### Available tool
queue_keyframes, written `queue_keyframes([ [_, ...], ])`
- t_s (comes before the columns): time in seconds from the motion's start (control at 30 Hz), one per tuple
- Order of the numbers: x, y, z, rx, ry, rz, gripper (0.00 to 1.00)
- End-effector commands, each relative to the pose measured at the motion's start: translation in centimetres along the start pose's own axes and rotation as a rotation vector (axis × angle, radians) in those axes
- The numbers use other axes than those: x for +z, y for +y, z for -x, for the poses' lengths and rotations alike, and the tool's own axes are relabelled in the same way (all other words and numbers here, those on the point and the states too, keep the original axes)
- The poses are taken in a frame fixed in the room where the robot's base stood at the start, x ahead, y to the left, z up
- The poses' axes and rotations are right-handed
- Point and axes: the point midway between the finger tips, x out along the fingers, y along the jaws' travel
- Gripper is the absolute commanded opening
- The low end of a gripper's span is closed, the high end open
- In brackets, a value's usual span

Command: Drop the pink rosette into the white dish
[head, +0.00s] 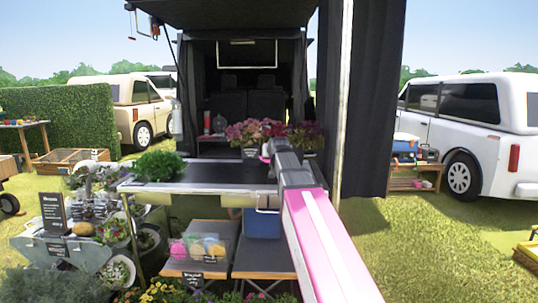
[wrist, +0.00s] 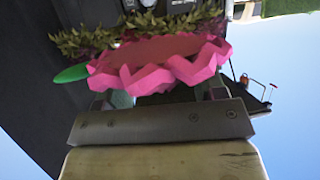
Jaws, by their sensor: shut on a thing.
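The pink rosette (wrist: 165,68), with a green leaf tip at its left, fills the middle of the wrist view. It sits between the fingers of my gripper (wrist: 158,92), which is shut on it. In the head view my gripper (head: 272,152) is over the dark counter at the back of the van, and a little of the rosette's pink shows at its left. I cannot make out the white dish; my arm hides part of the counter.
The dark counter (head: 205,177) has a green leafy plant (head: 160,166) at its left and pink flowers (head: 250,131) behind my gripper. A black curtain (head: 365,100) and pale post stand right of my arm. The counter's middle is clear.

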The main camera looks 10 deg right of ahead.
Motion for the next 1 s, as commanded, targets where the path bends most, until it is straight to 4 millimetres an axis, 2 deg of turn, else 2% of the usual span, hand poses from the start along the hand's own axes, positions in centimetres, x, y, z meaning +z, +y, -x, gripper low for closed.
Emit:
queue_keyframes([
  [0.37, 0.1, 4.6, -3.2, 0.038, -0.002, -0.015, 0.42],
  [0.73, 0.7, 12.8, -7.8, 0.1, -0.001, -0.042, 0.41],
  [0.9, 1.1, 14.9, -8.7, 0.115, -0.001, -0.049, 0.41],
  [1.0, 1.2, 15.4, -8.9, 0.119, -0.001, -0.05, 0.41],
])
